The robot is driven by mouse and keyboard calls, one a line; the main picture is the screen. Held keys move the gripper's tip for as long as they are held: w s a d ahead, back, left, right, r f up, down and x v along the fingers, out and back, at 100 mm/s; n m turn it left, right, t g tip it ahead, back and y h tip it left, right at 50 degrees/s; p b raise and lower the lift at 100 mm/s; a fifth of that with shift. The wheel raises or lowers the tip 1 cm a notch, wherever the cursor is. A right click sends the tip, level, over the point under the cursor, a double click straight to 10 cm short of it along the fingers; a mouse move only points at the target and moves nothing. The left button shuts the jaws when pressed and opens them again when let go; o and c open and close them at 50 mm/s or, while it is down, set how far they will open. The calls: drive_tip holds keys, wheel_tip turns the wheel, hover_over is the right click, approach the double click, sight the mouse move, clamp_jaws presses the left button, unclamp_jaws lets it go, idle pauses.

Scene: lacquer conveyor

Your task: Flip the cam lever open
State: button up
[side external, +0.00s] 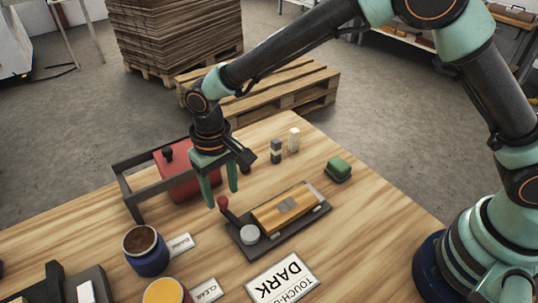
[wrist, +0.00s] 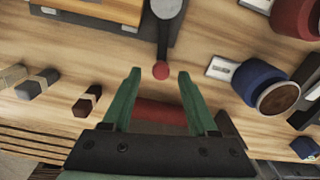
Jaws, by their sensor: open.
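The cam lever (wrist: 163,42) is a dark arm running from a round light-grey disc (side external: 249,234) to a red ball knob (side external: 223,202). It belongs to a dark fixture (side external: 238,249) that holds a wooden piece (side external: 283,212) with grey patches on top. My gripper (side external: 222,197) is open and empty, its green fingers pointing down beside the knob end. In the wrist view, the knob (wrist: 161,70) appears between and slightly beyond the two fingertips (wrist: 160,73). I cannot tell whether a finger touches it.
A red box (side external: 178,178) in a dark frame (side external: 125,190) stands close behind my gripper. A blue jar (side external: 146,252), a yellow-filled jar (side external: 166,293) and label cards (side external: 282,278) lie in front.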

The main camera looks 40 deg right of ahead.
wheel_tip(320, 180, up, 11)
idle(0.3)
drive_tip(key=s+d+r+t, duration=0.1)
drive_tip(key=d+r, duration=0.3)
drive_tip(key=d, duration=0.3)
drive_tip(key=s+d+r+t, duration=0.1)
drive_tip(key=d+r, duration=0.3)
drive_tip(key=d, duration=0.4)
drive_tip(key=s+d+m+t, duration=0.1)
drive_tip(key=s+d, duration=0.3)
drive_tip(key=d, duration=0.2)
drive_tip(key=s+d+t, duration=0.2)
drive_tip(key=s+d, duration=0.3)
drive_tip(key=d, duration=0.2)
drive_tip(key=shift+d+m+t, duration=0.2)
drive_tip(key=shift+m+t, duration=0.1)
drive_tip(key=shift+m, duration=0.1)
